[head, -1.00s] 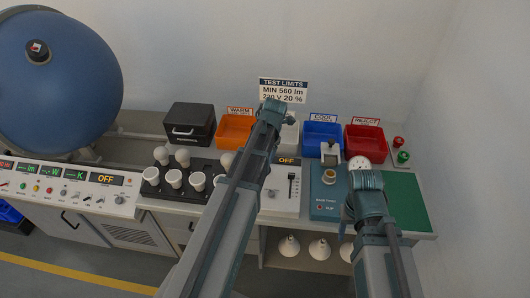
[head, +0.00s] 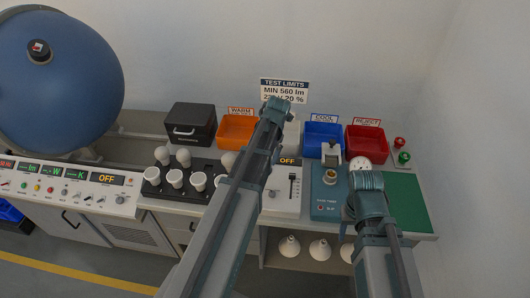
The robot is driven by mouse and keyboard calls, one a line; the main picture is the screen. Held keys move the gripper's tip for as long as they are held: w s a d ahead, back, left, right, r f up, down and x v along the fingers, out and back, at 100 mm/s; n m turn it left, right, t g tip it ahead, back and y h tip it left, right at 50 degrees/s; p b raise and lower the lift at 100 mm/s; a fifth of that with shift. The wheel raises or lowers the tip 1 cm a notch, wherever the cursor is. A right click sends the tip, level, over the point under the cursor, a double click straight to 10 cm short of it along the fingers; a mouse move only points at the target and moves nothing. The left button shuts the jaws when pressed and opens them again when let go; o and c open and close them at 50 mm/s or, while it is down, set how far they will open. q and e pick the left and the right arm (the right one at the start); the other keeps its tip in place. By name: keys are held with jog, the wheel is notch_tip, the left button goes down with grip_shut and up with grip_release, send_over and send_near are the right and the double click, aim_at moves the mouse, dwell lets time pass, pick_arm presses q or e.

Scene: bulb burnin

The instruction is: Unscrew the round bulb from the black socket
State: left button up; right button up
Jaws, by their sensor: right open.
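Several white bulbs stand upright in the black rack (head: 154,191) left of my left arm. Some look rounder, such as the bulb at the back of the rack (head: 183,157). Part of the rack is hidden behind my left arm. I cannot tell which holder is the black socket of the task.
The orange bin (head: 236,130), blue bin (head: 322,134) and red bin (head: 367,141) line the back. A black case (head: 190,125) stands left of them. A large blue sphere (head: 60,85) fills the upper left. The green mat (head: 408,198) at right looks clear.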

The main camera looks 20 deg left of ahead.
pick_arm(q)
jog(key=m+t, duration=0.1)
jog(key=m, duration=0.4)
jog(key=shift+s+h, duration=0.1)
jog(key=shift+h, duration=0.2)
jog(key=m, duration=0.3)
jog(key=m+h, duration=0.1)
jog(key=m, duration=0.2)
jog(key=shift+t, duration=0.3)
jog(key=m+h, duration=0.1)
jog(key=m, duration=0.5)
jog(key=shift+d, duration=0.1)
jog(key=m+h, duration=0.1)
jog(key=m, duration=0.4)
jog(key=shift+d+m, duration=0.1)
jog(key=shift+m, duration=0.3)
